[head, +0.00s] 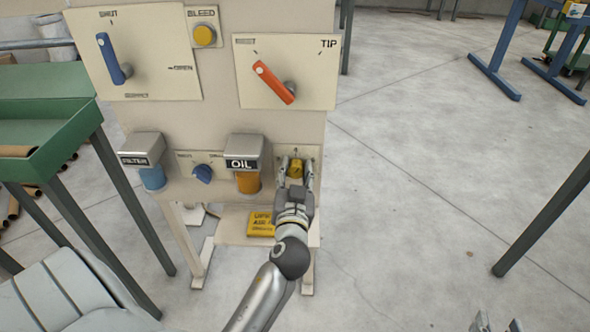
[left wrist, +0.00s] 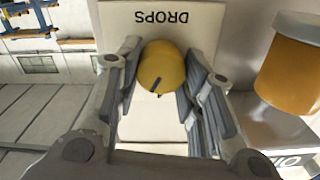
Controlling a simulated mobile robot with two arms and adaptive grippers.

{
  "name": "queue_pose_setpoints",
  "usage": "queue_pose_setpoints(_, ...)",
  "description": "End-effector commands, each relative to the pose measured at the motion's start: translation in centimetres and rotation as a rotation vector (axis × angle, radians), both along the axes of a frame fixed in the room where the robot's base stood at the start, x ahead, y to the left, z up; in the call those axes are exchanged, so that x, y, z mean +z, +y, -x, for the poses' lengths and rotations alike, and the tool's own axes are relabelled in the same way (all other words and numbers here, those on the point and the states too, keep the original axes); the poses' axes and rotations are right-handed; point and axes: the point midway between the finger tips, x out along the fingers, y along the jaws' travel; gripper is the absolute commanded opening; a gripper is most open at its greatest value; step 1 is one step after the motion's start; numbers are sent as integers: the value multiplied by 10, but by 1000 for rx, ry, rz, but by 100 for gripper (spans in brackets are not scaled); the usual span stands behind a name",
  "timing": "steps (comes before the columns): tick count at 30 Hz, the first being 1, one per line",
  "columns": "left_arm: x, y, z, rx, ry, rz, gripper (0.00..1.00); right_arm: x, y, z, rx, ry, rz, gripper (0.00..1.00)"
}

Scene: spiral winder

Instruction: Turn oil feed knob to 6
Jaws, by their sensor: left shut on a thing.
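The yellow oil feed knob (head: 296,167) is on a small panel at the lower right of the machine, right of the OIL unit (head: 244,164). My left gripper (head: 295,172) is shut on it, with one finger on each side. In the left wrist view the knob (left wrist: 163,66) sits between the fingers (left wrist: 160,80), with a short dark mark on its edge. The word DROPS (left wrist: 167,18) shows upside down behind it. The scale numbers are hidden or too small to read. My right gripper (head: 497,325) shows only as two separate tips at the bottom edge.
The amber oil bowl (head: 248,183) is close beside the left gripper. A blue knob (head: 203,173) and the FILTER unit (head: 143,155) are further left. Blue and red levers (head: 274,82) are above.

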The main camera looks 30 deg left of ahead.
Motion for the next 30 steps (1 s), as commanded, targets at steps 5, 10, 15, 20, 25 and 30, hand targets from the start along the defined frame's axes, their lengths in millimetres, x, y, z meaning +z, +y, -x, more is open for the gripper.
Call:
queue_pose_setpoints(5, 3, 0, -1, 0, 85, -143, 12, -23, -8, 16, -11, 152, 36, 40)
queue_pose_setpoints(10, 3, -1, -1, 0, 168, -280, 12, -45, -17, 36, -22, 298, 70, 40)
queue_pose_setpoints(15, 3, -1, -2, 0, 246, -409, 12, -63, -25, 58, -31, 436, 99, 40)
queue_pose_setpoints(20, 2, -2, -2, 0, 308, -509, 12, -76, -32, 79, -40, 547, 124, 40)
queue_pose_setpoints(25, 2, -2, -2, -1, 357, -591, 12, -84, -38, 96, -46, 635, 142, 40)
queue_pose_setpoints(30, 1, -3, -2, -1, 386, -640, 12, -89, -41, 107, -50, 690, 153, 40)
